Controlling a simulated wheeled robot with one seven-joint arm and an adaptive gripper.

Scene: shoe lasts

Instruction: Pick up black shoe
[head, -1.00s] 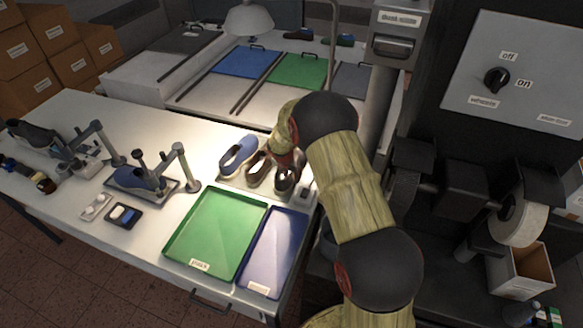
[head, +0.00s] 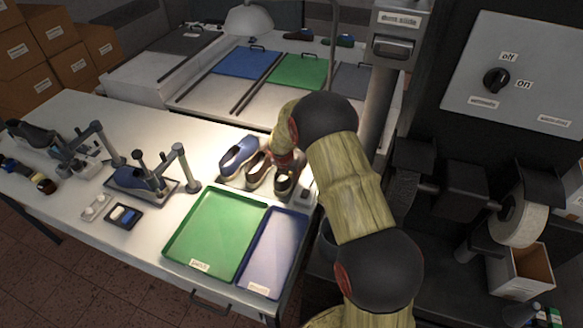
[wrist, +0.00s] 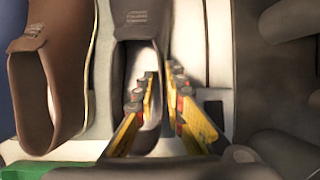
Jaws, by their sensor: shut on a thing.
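The black shoe, dark grey-brown in the wrist view (wrist: 122,65), is the rightmost of three shoes in the head view (head: 284,186). My gripper (wrist: 159,88) is over its opening. The yellow left finger reaches inside the opening and the right finger is outside the right wall, so the jaws are shut on that side wall. In the head view my wrist partly covers the shoe. I cannot tell whether its sole is clear of the surface.
A brown shoe (head: 258,172) and a blue shoe (head: 236,158) stand close on the left. A green tray (head: 205,240) and a blue tray (head: 270,255) lie in front. Clamp stands (head: 185,165) are further left. A dark machine with a switch panel (head: 520,65) stands on the right.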

